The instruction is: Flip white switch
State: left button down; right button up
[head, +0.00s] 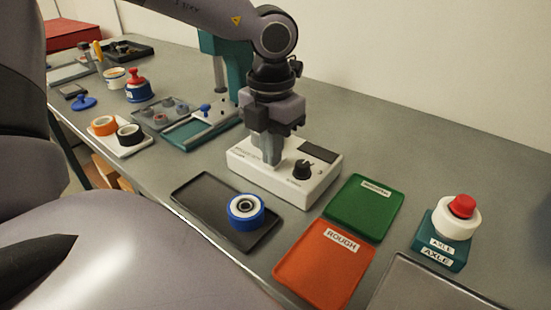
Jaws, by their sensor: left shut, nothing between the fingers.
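A white control box (318,182) with a black knob (302,169) and a dark display (319,152) stands on the grey bench near the middle. My left gripper (272,160) points straight down over the left part of the box, its fingers shut and empty, with the tips at or just above the top face. I cannot tell whether they touch it. The white switch is not visible; the fingers cover that part of the box. My right gripper is not in view.
In front lie a black tray (193,193) with a blue-rimmed wheel (246,208), a green tray (363,205) and an orange tray (318,264). A red-topped axle stand (457,216) is at right. Several parts and trays fill the left. The bench behind the box at right is clear.

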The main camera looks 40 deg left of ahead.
pick_arm(q)
jog(key=shift+r+p, duration=1.95)
jog(key=shift+r, duration=1.5)
